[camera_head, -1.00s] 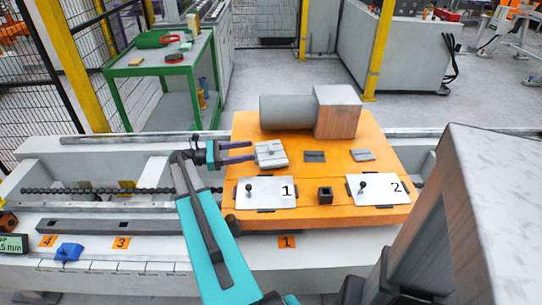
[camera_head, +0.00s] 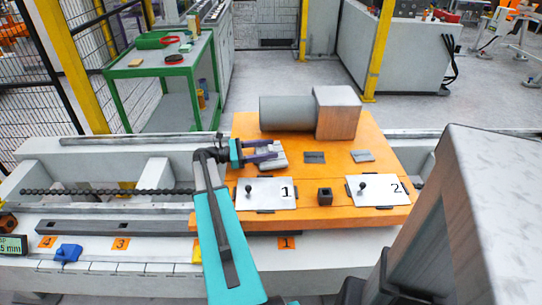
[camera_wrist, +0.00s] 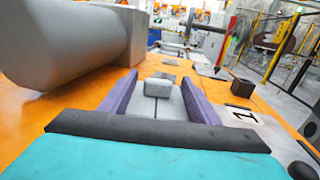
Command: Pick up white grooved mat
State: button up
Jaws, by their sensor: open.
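The white grooved mat (camera_head: 273,163) lies on the orange table top, left of two darker flat pieces. In the wrist view the pale mat with its raised block (camera_wrist: 158,88) sits between my two purple fingers. My gripper (camera_head: 276,150) is open, low over the table, with its fingers reaching over the mat from the left. In the head view the fingers hide part of the mat. I cannot tell whether either finger touches it.
A grey cylinder (camera_head: 286,112) with a square block (camera_head: 337,112) lies behind the mat. White plates marked 1 (camera_head: 266,193) and 2 (camera_head: 375,190), each with a dark knob, lie in front. A small dark square holder (camera_head: 325,196) stands between them.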

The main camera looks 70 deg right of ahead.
aim_at(280, 152)
dwell(0.3)
jog(key=shift+x, duration=2.65)
jog(key=shift+w+d+r, duration=0.1)
jog(key=shift+d, duration=0.05)
jog(key=c, duration=1.1)
jog(key=shift+c, duration=0.2)
jog(key=shift+r, duration=0.15)
